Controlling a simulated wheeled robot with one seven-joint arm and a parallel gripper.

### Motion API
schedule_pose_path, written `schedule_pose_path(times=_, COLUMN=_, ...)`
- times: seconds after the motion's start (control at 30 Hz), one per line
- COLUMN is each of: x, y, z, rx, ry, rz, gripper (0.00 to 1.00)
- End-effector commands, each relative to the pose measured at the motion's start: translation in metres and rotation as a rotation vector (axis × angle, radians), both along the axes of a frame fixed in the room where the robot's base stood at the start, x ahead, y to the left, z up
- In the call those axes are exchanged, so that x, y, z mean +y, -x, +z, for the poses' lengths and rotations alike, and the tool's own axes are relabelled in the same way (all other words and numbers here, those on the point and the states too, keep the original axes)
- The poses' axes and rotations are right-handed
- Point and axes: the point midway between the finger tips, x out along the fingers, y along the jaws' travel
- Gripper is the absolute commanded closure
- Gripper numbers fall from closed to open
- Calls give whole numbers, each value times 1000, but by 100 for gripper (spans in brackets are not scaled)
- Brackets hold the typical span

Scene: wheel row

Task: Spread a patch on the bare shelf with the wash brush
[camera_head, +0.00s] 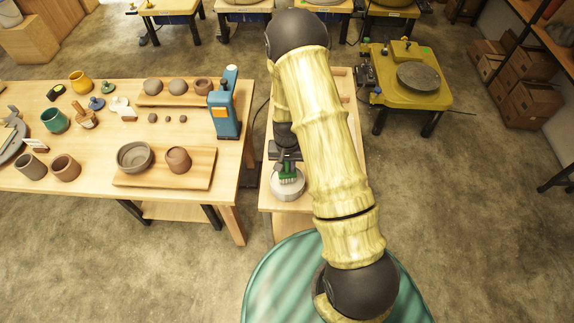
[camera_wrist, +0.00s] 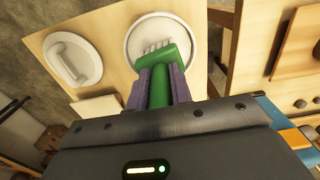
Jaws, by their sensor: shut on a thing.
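My gripper (camera_head: 287,160) is shut on the wash brush (camera_head: 288,173), which has a green body and pale bristles. In the wrist view the purple fingers of my gripper (camera_wrist: 161,78) flank the green brush handle (camera_wrist: 160,88). The bristles (camera_wrist: 155,45) are over a round, pale dish (camera_wrist: 136,28), which also shows in the head view (camera_head: 288,190). I cannot tell whether they touch its inside. The dish stands on the light wooden shelf (camera_wrist: 112,18), whose near end (camera_head: 272,203) shows bare wood. My arm hides much of the shelf in the head view.
In the wrist view a second pale, rounded dish (camera_wrist: 90,60) with a white piece stands apart on the shelf. A wooden table (camera_head: 90,185) with pots and a blue device (camera_head: 224,110) is to the left. A yellow wheel stand (camera_head: 440,95) is at the right.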

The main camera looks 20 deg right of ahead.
Motion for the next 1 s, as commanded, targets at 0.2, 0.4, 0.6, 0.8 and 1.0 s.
schedule_pose_path(times=0.2, x=-1, y=0, z=18, rx=-1, ry=0, rz=-2, gripper=100)
schedule_pose_path(times=0.4, x=-1, y=0, z=31, rx=0, ry=0, rz=-1, gripper=100)
schedule_pose_path(times=0.6, x=0, y=0, z=43, rx=-1, ry=0, rz=1, gripper=100)
schedule_pose_path(times=0.8, x=0, y=-1, z=54, rx=-2, ry=1, rz=1, gripper=100)
schedule_pose_path(times=1.0, x=0, y=0, z=54, rx=-1, ry=0, rz=1, gripper=100)
